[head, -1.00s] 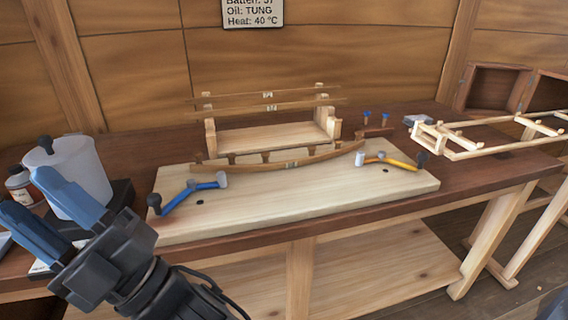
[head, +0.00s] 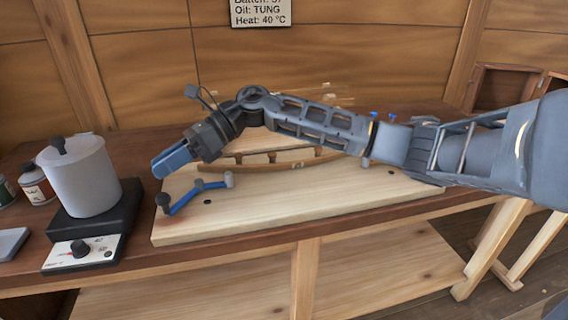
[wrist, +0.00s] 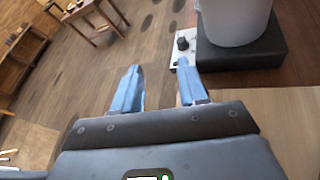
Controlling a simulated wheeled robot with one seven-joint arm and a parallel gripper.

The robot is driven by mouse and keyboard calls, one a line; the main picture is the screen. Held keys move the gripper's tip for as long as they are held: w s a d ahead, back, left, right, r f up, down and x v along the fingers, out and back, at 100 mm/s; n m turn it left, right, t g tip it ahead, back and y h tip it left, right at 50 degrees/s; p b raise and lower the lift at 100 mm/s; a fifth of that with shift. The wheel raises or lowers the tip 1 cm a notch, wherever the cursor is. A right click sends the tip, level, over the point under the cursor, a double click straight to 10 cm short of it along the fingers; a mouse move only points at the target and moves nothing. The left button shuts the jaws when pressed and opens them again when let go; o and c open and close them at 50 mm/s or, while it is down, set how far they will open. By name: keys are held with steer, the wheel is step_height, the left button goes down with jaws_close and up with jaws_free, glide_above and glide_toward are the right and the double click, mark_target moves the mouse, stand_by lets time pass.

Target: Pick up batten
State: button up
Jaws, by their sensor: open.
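Thin wooden battens (head: 335,99) lie across a wooden rack at the back of the bench in the head view; my arm hides most of them and the rack. A curved wooden strip (head: 296,165) stands against several pegs on the pale board (head: 320,208), partly behind my arm. My gripper (head: 160,166) is open and empty above the left end of the board, to the left of the battens and apart from them. In the wrist view its blue fingers (wrist: 158,68) are spread with only floor and bench beyond; no batten shows there.
A blue-handled clamp (head: 195,191) sits on the board just below my gripper. A grey pot (head: 82,177) on a hot plate (head: 85,250) stands at the left, with a bottle (head: 36,184) beside it. The board's front part is clear.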

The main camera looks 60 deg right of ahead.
steer(key=s+d+f+g+h, duration=0.1)
steer(key=s+d+f+h, duration=0.15)
steer(key=d, duration=0.45)
steer(key=s+d+f+h, duration=0.1)
steer(key=s+d+h, duration=0.15)
steer(key=d, duration=0.35)
steer(key=s+d+f+g+h, duration=0.1)
steer(key=s+d, duration=0.2)
steer(key=d, duration=0.4)
steer(key=g+h, duration=0.1)
steer(key=h, duration=0.2)
glide_toward(295, 161)
steer(key=shift+w+a+f+m, duration=0.35)
steer(key=shift+w+a, duration=0.1)
steer(key=shift+a, duration=0.25)
steer(key=shift+s+d+f+g+p, duration=0.1)
steer(key=shift+f+g+p, duration=0.15)
steer(key=shift+g+p, duration=0.05)
steer(key=x, duration=0.2)
steer(key=p+x, duration=0.1)
steer(key=x, duration=0.4)
steer(key=shift+w+d+f+p, duration=0.1)
steer(key=shift+w+d+p, duration=0.05)
steer(key=shift+w+p, duration=0.2)
steer(key=shift+c, duration=0.3)
jaws_close()
